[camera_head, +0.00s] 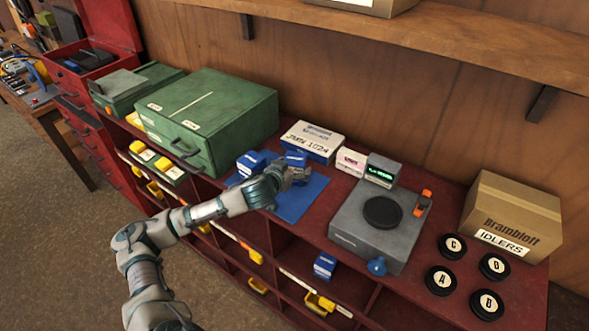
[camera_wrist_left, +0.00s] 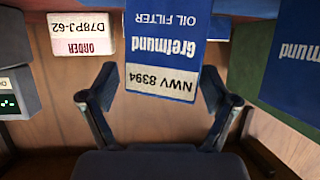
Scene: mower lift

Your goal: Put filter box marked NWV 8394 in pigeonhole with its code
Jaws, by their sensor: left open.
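The blue and white filter box marked NWV 8394 (camera_wrist_left: 163,50) shows upside down in the left wrist view. It stands between the two spread fingers of my left gripper (camera_wrist_left: 158,95), with small gaps visible beside it. In the head view my left gripper (camera_head: 293,176) is over the blue mat (camera_head: 309,197), at this box (camera_head: 296,157). A second blue filter box (camera_head: 251,163) stands just left of it and also shows at the right of the wrist view (camera_wrist_left: 298,45). The pigeonholes (camera_head: 285,252) are under the red bench top; their codes are unreadable here. My right gripper is not in view.
A white-topped box (camera_head: 312,142), a pink-labelled order box (camera_head: 350,161) and a grey display unit (camera_head: 382,170) stand behind. A grey scale (camera_head: 378,222) is to the right, a green cabinet (camera_head: 210,118) to the left. One pigeonhole holds a blue box (camera_head: 325,265).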

